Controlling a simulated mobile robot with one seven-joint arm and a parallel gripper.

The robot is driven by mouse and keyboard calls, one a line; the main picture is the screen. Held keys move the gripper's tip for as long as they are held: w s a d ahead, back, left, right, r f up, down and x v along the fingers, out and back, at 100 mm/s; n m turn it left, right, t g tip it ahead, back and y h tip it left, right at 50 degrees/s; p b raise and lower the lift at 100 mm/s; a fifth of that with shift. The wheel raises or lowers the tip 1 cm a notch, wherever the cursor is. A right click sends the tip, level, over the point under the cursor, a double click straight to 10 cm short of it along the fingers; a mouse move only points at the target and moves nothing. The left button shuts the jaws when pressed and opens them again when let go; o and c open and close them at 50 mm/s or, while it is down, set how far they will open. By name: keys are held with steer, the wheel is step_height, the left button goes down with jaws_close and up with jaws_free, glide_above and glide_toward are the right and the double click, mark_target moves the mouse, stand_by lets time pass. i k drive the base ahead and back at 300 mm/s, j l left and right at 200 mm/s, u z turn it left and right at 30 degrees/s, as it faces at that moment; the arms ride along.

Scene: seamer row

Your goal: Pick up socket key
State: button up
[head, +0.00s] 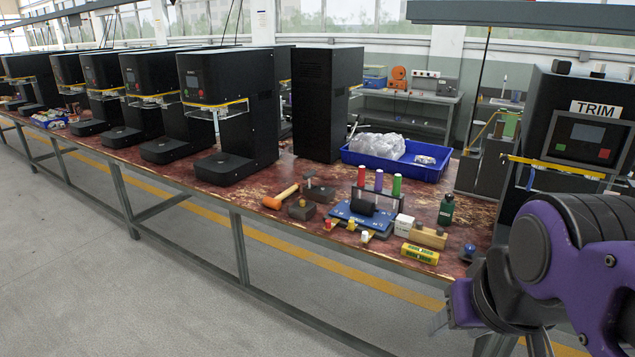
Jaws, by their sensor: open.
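A small dark T-shaped piece (309,177) stands up from a dark block on the red-stained bench. It looks like the socket key, but it is too small to be sure. A second dark block (301,210) with a small knob sits in front of it. My gripper (486,326) is at the lower right, in front of the bench edge, well to the right of these pieces. It is partly cut off by the frame and partly hidden by my purple arm. It looks open, and I see nothing held in it.
An orange mallet (281,197) lies left of the blocks. A blue bin (396,159) and black machines (229,107) line the back.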

mark_target(307, 176)
steer(key=u, duration=0.4)
steer(key=i+j+z, duration=0.15)
steer(key=z, duration=0.25)
steer(key=i+j+z, duration=0.25)
steer(key=z, duration=0.15)
steer(key=i+j+z, duration=0.2)
steer(key=j, duration=0.35)
steer(key=i+j+z, duration=0.1)
steer(key=i+j, duration=0.15)
steer(key=j, duration=0.2)
steer(key=i+j+z, duration=0.1)
steer(key=j, duration=0.25)
steer(key=i+j, duration=0.2)
steer(key=j, duration=0.2)
steer(key=i+j, duration=0.15)
steer(key=j, duration=0.2)
steer(key=i+j+z, duration=0.1)
steer(key=j, duration=0.25)
